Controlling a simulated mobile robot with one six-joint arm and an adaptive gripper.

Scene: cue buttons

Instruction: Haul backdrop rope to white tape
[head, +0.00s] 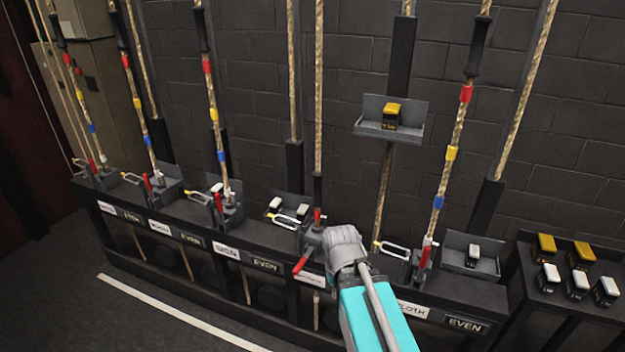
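My gripper (338,243) is at the middle of the rail, just right of a rope lock whose red lever (301,264) is swung down and outward. Its fingers are not clear from this side. The rope (318,110) above that lock has its black grip (318,188) low, with red tape (317,216) just above the lock. No white tape shows on this rope above the lock. The label (311,278) below it is partly behind my arm, so I cannot read whether this is the backdrop rope.
Other ropes, left and at right (447,165), show red, yellow, blue and white tapes above locks with upright red levers. A raised cradle (411,126) holds a yellow-topped weight. Several weights stand on the right shelf (563,298). A white floor line (180,315) crosses clear floor at left.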

